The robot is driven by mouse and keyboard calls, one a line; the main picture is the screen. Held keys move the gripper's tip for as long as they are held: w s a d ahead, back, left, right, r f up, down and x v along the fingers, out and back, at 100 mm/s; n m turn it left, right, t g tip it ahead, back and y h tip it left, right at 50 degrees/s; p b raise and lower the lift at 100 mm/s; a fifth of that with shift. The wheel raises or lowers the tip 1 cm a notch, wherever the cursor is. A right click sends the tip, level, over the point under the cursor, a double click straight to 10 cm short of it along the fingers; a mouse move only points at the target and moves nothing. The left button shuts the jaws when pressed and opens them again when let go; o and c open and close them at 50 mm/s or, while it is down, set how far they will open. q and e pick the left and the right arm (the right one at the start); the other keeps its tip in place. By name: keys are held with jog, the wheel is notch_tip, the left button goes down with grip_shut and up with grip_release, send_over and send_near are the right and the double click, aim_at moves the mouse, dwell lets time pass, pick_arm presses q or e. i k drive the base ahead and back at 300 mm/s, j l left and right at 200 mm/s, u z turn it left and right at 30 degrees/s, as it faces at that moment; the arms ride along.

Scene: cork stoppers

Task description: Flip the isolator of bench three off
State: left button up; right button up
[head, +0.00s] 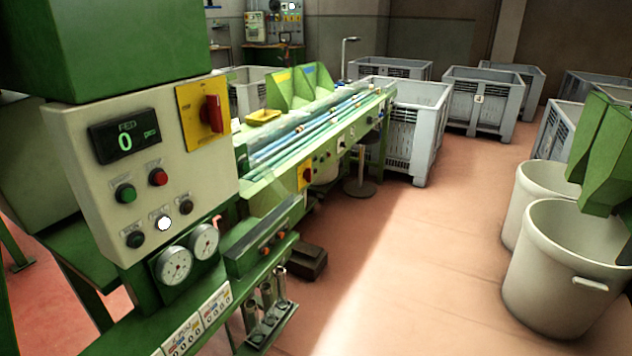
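A large red rotary handle (212,114) stands on a yellow plate (190,124) on the near machine's panel; the handle looks roughly upright. A smaller red and yellow switch (306,176) sits on the front of the long green bench (345,140) behind it. A small mark on that bench's front is too small to read surely, so I cannot tell which switch belongs to bench three. Neither of my grippers is in view.
The near panel (80,160) has a display (125,138) reading 0, several buttons and two dials (188,254). Grey crates (410,125) stand behind. Pale tubs (560,270) stand at the right under green chutes (607,150). The floor (430,260) between is clear.

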aim_at(307, 175)
jog(key=i+l, duration=0.3)
jog(key=i, duration=0.15)
jog(key=i+l, duration=0.3)
jog(key=i, duration=0.15)
jog(key=i+l+z, duration=0.1)
jog(key=i+l, duration=0.2)
jog(key=i, duration=0.15)
jog(key=i+l, duration=0.25)
jog(key=i, duration=0.25)
jog(key=i+l+z, duration=0.1)
jog(key=i+l, duration=0.15)
jog(key=i, duration=0.2)
